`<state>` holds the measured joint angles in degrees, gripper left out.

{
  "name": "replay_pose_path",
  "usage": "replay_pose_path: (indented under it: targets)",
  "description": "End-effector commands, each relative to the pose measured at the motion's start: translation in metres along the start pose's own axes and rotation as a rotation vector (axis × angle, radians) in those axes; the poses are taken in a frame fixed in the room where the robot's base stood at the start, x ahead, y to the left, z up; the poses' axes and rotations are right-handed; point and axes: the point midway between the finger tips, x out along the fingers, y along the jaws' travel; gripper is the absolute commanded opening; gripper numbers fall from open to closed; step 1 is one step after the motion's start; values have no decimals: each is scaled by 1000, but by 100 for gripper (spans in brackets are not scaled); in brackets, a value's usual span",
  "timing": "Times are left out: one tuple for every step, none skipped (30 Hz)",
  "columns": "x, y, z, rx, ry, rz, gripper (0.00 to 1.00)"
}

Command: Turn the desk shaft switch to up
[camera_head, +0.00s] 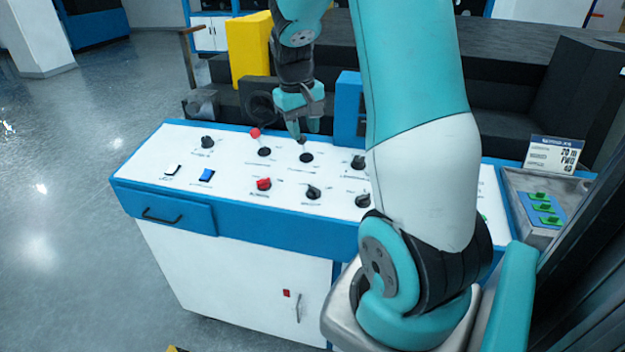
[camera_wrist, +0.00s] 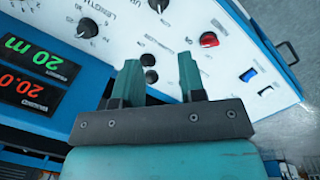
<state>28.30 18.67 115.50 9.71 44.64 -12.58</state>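My gripper (camera_head: 308,130) points down over the white desk panel (camera_head: 235,155), just above a small black switch (camera_head: 306,157) in the back row. In the wrist view my gripper (camera_wrist: 160,80) has its two teal fingers spread apart. Two small black round parts, seemingly the knob and base of this switch (camera_wrist: 149,62), show in the gap between them. I cannot tell whether the fingers touch it. Its label is too small to read, so I cannot confirm that it is the shaft switch, nor whether it stands up or down.
Nearby are a red-ball lever (camera_head: 255,133), a red knob (camera_head: 264,184), black knobs (camera_head: 313,192), a white rocker (camera_head: 172,168) and a blue rocker (camera_head: 206,174). Green buttons (camera_head: 545,208) sit in a tray at right. Green and red displays (camera_wrist: 35,70) show in the wrist view.

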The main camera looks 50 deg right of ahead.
Motion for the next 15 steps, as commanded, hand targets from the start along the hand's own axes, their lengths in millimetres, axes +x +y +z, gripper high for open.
replay_pose_path:
  targets:
    - [5, 4, 0, 9, -6, 3, 37]
    - [8, 5, 0, 10, -8, 4, 37]
    - [14, 5, 0, 10, -8, 4, 37]
    - [18, 4, 0, 9, -9, 4, 37]
    - [24, 4, 1, 8, -9, 3, 37]
    - [32, 4, 1, 8, -10, 2, 37]
    - [38, 4, 1, 7, -10, 2, 37]
    - [45, 3, 1, 7, -10, 2, 37]
    - [54, 3, 1, 6, -11, 2, 37]
    - [61, 3, 2, 6, -11, 2, 37]
    - [68, 3, 1, 6, -11, 2, 37]
    - [77, 3, 1, 6, -10, 2, 37]
    - [84, 3, 1, 6, -10, 2, 37]
    - [91, 3, 2, 6, -11, 2, 37]
    - [100, 3, 2, 6, -10, 2, 37]
